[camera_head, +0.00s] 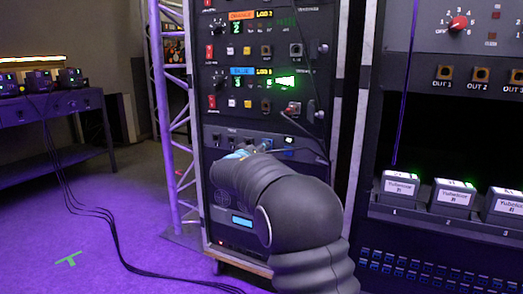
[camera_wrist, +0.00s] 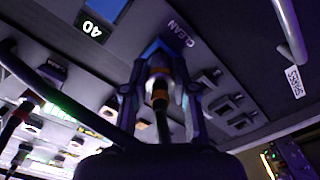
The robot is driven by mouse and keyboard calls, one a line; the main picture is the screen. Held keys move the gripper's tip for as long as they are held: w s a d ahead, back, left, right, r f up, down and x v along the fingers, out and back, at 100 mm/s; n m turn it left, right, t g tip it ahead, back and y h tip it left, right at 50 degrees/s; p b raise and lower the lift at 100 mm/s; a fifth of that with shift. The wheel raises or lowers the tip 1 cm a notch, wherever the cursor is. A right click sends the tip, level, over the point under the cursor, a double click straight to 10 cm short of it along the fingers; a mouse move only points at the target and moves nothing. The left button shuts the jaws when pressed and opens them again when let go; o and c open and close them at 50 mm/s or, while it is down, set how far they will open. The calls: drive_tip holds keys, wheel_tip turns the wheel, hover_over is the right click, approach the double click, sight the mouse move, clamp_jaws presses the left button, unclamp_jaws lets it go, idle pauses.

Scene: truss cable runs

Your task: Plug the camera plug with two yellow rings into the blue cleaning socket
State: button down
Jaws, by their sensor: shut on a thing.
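My gripper (camera_wrist: 160,82) is shut on the dark camera plug (camera_wrist: 160,98), with one finger on each side. An orange-yellow band shows on the plug; I cannot count its rings clearly. The plug's front end is at the blue cleaning socket (camera_wrist: 158,46), beside the word CLEAN on the panel. The fingers hide part of the meeting point, so I cannot tell how deep the plug sits. In the head view my gripper (camera_head: 246,151) is at the rack's lower panel, mostly hidden behind my dark arm.
A black cable (camera_wrist: 60,92) crosses the left of the wrist view. A black label marked 40 (camera_wrist: 91,28) is left of the socket. A metal handle (camera_wrist: 291,32) stands out at upper right. Another plug with a cable (camera_head: 292,108) is in the panel above. Boxed units (camera_head: 452,194) stand at right.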

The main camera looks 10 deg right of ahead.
drive_tip(key=shift+w+d, duration=0.2)
drive_tip(key=shift+w, duration=0.1)
drive_tip(key=c, duration=0.8)
unclamp_jaws()
drive_tip(key=shift+c, duration=0.2)
drive_tip(key=shift+v, duration=2.5)
drive_tip(key=shift+s, duration=0.1)
drive_tip(key=v, duration=0.4)
